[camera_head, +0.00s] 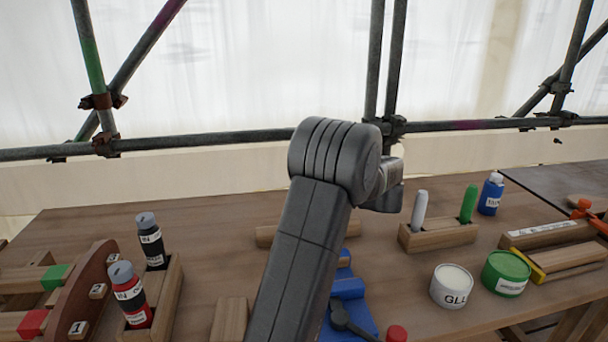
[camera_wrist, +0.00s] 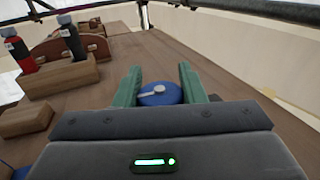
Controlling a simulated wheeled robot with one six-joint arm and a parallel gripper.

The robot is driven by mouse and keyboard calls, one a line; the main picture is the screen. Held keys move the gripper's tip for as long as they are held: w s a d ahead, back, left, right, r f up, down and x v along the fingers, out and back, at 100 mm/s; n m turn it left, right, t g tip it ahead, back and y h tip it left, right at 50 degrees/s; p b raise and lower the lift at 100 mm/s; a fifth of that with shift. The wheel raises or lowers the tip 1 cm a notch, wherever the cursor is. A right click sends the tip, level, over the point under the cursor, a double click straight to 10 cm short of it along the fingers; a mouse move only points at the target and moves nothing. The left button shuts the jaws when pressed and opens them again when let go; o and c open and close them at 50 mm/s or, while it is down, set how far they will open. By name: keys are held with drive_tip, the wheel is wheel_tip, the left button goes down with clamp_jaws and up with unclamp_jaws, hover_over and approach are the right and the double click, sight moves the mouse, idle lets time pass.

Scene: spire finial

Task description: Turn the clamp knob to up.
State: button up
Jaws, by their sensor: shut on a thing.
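In the wrist view, a round blue knob (camera_wrist: 160,98) with a pale pointer mark sits between the two green fingers of my gripper (camera_wrist: 160,90). The mark runs from near the knob's middle toward the left of the picture. My gripper is shut on this knob, one finger on each side, and its dark body covers the near part. In the head view my own arm hides the fingers and the knob. A blue clamp-like device (camera_head: 347,287) with a dark lever shows partly behind my arm there.
A wooden holder (camera_head: 437,237) with grey and green sticks stands right of my arm. White (camera_head: 451,288) and green (camera_head: 506,274) tubs and a blue bottle (camera_head: 490,194) stand farther right. Black (camera_head: 151,242) and red (camera_head: 130,297) bottles stand left. The bench (camera_head: 200,222) is bare at the back left.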

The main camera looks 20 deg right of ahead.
drive_tip(key=shift+s+a+n+g+y+p, duration=0.1)
drive_tip(key=shift+n+g+y+p, duration=0.4)
drive_tip(key=shift+n+g+p, duration=0.35)
drive_tip(key=o, duration=1)
drive_tip(key=shift+m, duration=0.25)
wheel_tip(320, 180, up, 10)
drive_tip(key=shift+f+p, duration=0.1)
drive_tip(key=shift+p, duration=0.95)
wheel_tip(320, 180, down, 10)
drive_tip(key=shift+f+b, duration=0.1)
drive_tip(key=shift+b, duration=0.95)
drive_tip(key=shift+t, duration=0.25)
